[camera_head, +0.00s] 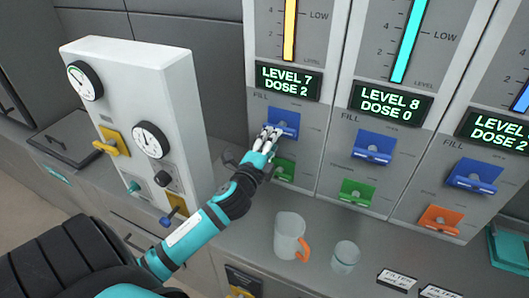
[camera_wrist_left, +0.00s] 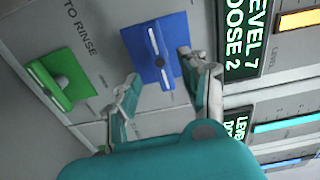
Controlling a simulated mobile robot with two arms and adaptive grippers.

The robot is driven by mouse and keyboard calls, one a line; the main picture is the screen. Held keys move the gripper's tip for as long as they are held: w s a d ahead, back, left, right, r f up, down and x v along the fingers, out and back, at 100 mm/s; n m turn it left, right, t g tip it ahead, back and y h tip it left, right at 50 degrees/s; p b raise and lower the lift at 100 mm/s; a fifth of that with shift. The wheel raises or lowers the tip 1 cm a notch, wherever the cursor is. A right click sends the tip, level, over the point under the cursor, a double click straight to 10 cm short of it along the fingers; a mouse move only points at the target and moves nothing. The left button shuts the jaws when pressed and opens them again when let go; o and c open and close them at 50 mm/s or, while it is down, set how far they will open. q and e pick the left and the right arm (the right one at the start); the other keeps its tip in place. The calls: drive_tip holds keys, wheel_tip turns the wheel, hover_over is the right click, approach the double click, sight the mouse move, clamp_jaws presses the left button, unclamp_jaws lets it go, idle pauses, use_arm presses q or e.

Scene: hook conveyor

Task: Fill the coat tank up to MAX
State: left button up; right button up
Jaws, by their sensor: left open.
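Three tank panels stand along the wall in the head view. The left panel has a yellow gauge (camera_head: 290,28) and a display (camera_head: 289,81) reading LEVEL 7, DOSE 2. Below it is a blue FILL paddle (camera_head: 284,122), also in the wrist view (camera_wrist_left: 156,48), and a green paddle (camera_head: 284,168). The middle display (camera_head: 390,103) reads LEVEL 8, DOSE 0, above its blue paddle (camera_head: 374,147). No coat label is readable. My left gripper (camera_head: 270,135) is open at the left panel's blue paddle, fingers near its two sides; contact is unclear. My right gripper is not in view.
A white box with dials (camera_head: 145,110) and a yellow lever (camera_head: 115,141) stands left of my forearm. A clear mug (camera_head: 288,233) with an orange handle and a cup (camera_head: 345,257) stand on the counter below. Label cards (camera_head: 397,280) lie at the front right.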

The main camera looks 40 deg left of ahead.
use_arm(q)
drive_tip(key=v, duration=0.5)
drive_tip(key=shift+s+d, duration=0.15)
drive_tip(key=shift+s, duration=0.15)
idle(0.9)
